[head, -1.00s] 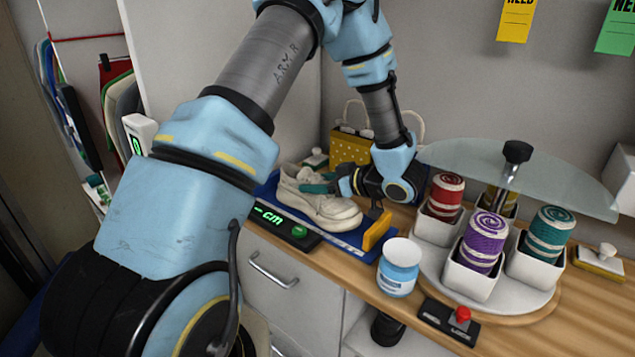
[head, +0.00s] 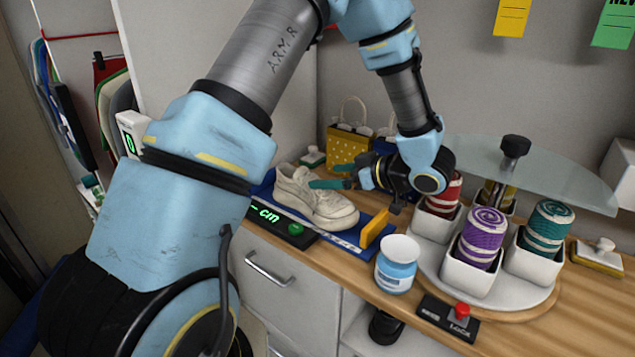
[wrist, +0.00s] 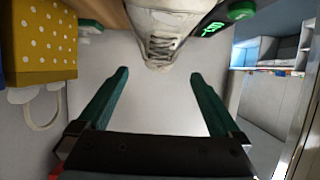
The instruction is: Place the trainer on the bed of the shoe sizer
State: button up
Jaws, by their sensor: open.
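The off-white trainer (head: 312,200) rests on the blue bed of the shoe sizer (head: 345,240), its toe toward the yellow end stop (head: 376,228). The sizer's green display shows a dash and "cm". My gripper (head: 322,183) is open beside the trainer's upper, on its right, with green fingers pointing left. In the wrist view, the open fingers (wrist: 157,75) have an empty gap between them, and the trainer (wrist: 160,35) is beyond the tips at the top. Whether a fingertip touches the shoe in the head view is unclear.
A white jar with a blue label (head: 397,265) stands right of the sizer. A carousel (head: 480,285) holds rolls in white cups under a glass shelf. A yellow dotted bag (head: 347,148) stands behind the trainer. A lock switch (head: 450,318) sits at the front edge.

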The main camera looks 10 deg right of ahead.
jog(key=b+v, duration=0.1)
jog(key=v, duration=0.5)
jog(key=shift+s+r, duration=0.1)
jog(key=shift+r, duration=0.05)
